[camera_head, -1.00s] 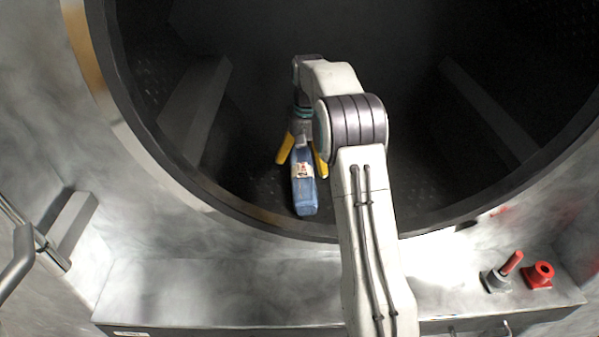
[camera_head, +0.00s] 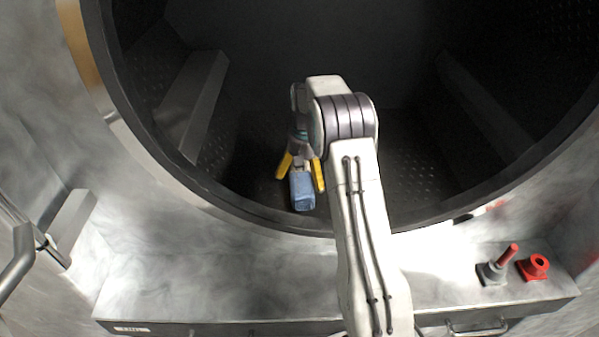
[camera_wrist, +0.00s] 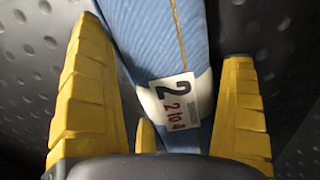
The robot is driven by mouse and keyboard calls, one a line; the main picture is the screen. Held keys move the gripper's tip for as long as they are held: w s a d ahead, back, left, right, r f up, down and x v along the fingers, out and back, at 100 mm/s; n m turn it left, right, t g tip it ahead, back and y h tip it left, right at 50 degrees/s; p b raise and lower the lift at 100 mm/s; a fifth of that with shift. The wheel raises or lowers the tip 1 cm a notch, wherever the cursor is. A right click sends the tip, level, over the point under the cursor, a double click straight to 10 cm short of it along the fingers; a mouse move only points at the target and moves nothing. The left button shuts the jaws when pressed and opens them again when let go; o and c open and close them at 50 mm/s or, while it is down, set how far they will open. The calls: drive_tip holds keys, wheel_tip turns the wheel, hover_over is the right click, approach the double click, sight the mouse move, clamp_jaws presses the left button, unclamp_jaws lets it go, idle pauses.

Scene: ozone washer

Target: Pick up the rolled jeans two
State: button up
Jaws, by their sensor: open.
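The rolled jeans two (camera_head: 302,190) are a blue denim roll lying on the dark drum floor near the front rim. In the wrist view the roll (camera_wrist: 148,32) runs between my yellow fingers, with a white label reading "2" and a yellow stripe. In the head view my gripper (camera_head: 302,174) is over the far part of the roll, one finger on each side. The fingers are spread, with a gap showing on the right side of the roll. The left finger is close to the roll; whether it touches I cannot tell. My gripper hides the roll's far end.
The round drum opening (camera_head: 200,204) surrounds my arm, and its dark rim lies just in front of the roll. A drum rib (camera_head: 200,105) stands to the left.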

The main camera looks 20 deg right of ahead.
drive_tip(key=c, duration=1)
drive_tip(key=shift+r, duration=0.1)
drive_tip(key=shift+c, duration=0.7)
drive_tip(key=shift+r, duration=0.1)
